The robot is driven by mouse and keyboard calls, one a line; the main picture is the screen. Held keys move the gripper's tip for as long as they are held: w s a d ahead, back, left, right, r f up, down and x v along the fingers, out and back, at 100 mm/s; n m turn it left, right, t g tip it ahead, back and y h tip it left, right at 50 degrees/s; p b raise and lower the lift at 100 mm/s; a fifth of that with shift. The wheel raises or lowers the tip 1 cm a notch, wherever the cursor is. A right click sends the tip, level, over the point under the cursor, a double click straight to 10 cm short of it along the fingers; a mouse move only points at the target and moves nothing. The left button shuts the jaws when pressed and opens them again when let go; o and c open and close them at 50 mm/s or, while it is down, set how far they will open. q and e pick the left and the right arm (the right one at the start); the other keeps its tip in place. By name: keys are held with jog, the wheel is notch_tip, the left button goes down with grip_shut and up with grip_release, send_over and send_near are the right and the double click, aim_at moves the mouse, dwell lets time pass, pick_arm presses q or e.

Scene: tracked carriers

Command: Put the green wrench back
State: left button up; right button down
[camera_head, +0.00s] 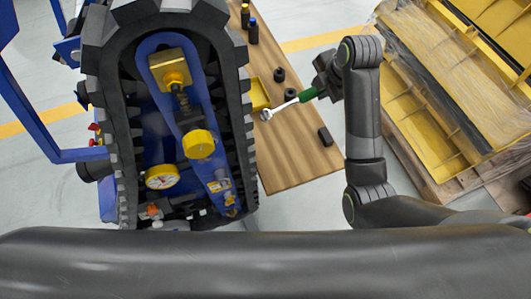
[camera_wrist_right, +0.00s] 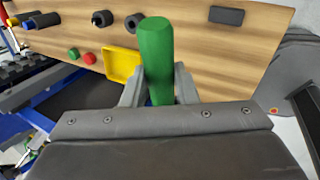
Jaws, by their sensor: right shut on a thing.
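The green wrench (camera_head: 291,104) has a green handle and a silver metal head. In the head view it is held over the wooden table (camera_head: 290,160), its head pointing left toward the tracked carrier. My right gripper (camera_head: 316,91) is shut on the green handle. In the right wrist view the handle (camera_wrist_right: 157,60) stands between the two grey fingers (camera_wrist_right: 159,88); the metal head is hidden there. I cannot tell how high it is above the table. My left gripper is not in view.
The tracked carrier (camera_head: 107,110) stands left of the table. On the table are a yellow tray (camera_head: 259,93), two black rings (camera_head: 279,75), a dark block (camera_head: 326,137) and small bottles (camera_head: 253,31). A wrapped pallet with yellow parts (camera_head: 420,95) lies at the right.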

jog(key=shift+s+d+f+m+g+y, duration=0.2)
jog(key=shift+s+f+g, duration=0.6)
jog(key=shift+f, duration=1.8)
jog(key=shift+s+d+f+m+g+y, duration=0.1)
jog(key=shift+s+f+m+g, duration=0.6)
jog(key=shift+f, duration=1.95)
jog(key=shift+s+d+f+n+g+y, duration=0.1)
jog(key=shift+s+f+g, duration=0.3)
jog(key=shift+f+g, duration=1.5)
jog(key=shift+f+t, duration=0.65)
jog(key=shift+t, duration=0.15)
jog(key=c, duration=1.1)
grip_release()
jog(key=shift+c, duration=0.2)
